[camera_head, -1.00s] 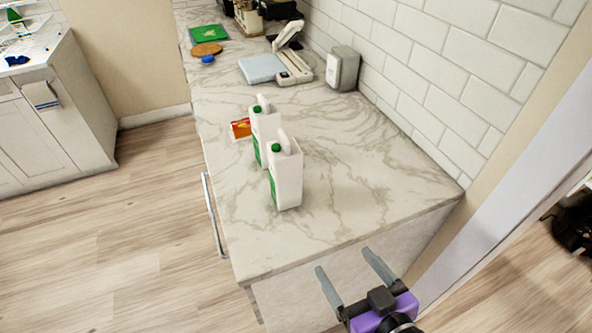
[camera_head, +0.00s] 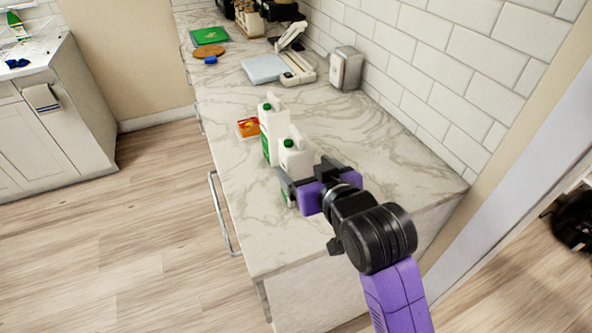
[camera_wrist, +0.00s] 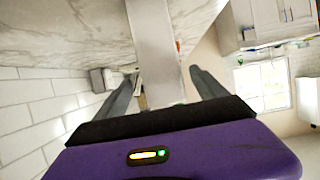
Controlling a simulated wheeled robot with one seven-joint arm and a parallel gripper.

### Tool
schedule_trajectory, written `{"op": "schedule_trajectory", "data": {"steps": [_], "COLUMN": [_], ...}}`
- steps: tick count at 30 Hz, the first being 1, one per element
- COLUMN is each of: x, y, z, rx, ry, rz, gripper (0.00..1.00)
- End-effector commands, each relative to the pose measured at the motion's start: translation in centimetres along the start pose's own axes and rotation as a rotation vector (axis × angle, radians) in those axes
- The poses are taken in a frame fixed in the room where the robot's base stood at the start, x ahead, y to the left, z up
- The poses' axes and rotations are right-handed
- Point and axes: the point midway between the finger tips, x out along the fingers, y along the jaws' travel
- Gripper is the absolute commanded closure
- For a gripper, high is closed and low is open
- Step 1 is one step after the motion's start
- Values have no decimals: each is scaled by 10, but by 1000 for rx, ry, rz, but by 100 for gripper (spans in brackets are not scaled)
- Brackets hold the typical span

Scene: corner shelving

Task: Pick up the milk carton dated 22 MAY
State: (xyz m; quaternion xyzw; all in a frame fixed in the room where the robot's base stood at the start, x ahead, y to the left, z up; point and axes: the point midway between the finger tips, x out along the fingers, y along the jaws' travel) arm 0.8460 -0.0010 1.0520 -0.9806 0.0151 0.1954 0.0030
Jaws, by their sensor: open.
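Two white milk cartons with green caps and green-edged labels stand upright, one behind the other, on the marble counter. The nearer carton (camera_head: 293,157) is partly hidden by my gripper (camera_head: 308,172). The farther carton (camera_head: 270,138) stands just behind it, to the left. No date is readable on either, so I cannot tell which says 22 MAY. My gripper is open, with its fingers at either side of the nearer carton. In the wrist view, a pale upright carton face (camera_wrist: 155,45) shows between the spread fingers (camera_wrist: 162,78); contact cannot be told.
An orange-red packet (camera_head: 248,128) lies left of the farther carton. Farther back are a white scale-like device (camera_head: 270,70), a grey metal box (camera_head: 345,68) and a green board (camera_head: 209,36). A tiled wall bounds the right; the counter's near right is clear.

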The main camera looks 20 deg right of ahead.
Motion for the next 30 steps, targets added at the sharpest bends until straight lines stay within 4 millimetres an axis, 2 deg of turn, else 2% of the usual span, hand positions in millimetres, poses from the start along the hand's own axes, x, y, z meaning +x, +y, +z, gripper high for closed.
{"op": "schedule_trajectory", "data": {"steps": [12, 21, 30], "x": [49, 53, 53], "y": [-3, -3, -3], "z": [-1, 0, 0], "rx": [0, 0, 0], "ry": [0, 1, 0], "rz": [0, 0, 0], "gripper": [18, 18, 77]}}
